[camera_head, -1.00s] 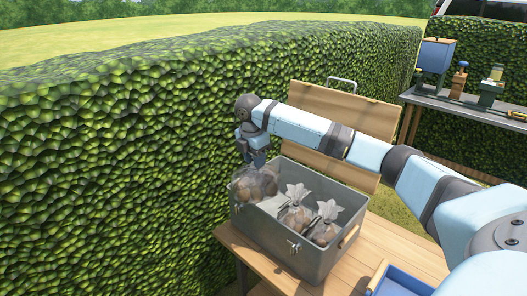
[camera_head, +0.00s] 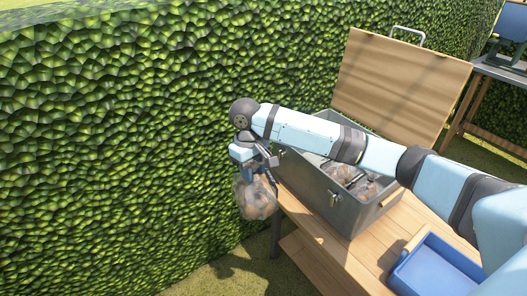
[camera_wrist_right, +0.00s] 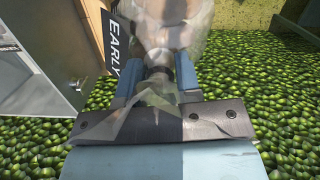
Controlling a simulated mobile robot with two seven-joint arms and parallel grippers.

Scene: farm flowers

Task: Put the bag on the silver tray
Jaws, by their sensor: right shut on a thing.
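My right gripper (camera_head: 254,172) is shut on the gathered neck of a clear bag (camera_head: 256,201) with brownish round contents. The bag hangs below the jaws, left of the grey metal box (camera_head: 350,205) and clear of it, in front of the hedge. In the right wrist view the bag (camera_wrist_right: 172,25) shows beyond the two blue fingers (camera_wrist_right: 157,80), its clear top folded toward the camera. Other similar bags (camera_head: 346,174) sit inside the box, partly hidden by my right arm. I see no silver tray that I can tell apart from this box. My left gripper is not in view.
The box stands on a wooden table (camera_head: 318,241), with a blue tray (camera_head: 436,268) at the front right. A wooden board (camera_head: 400,85) stands upright behind the box. The hedge (camera_head: 120,140) fills the left side. A grey workbench (camera_head: 500,72) is at the far right.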

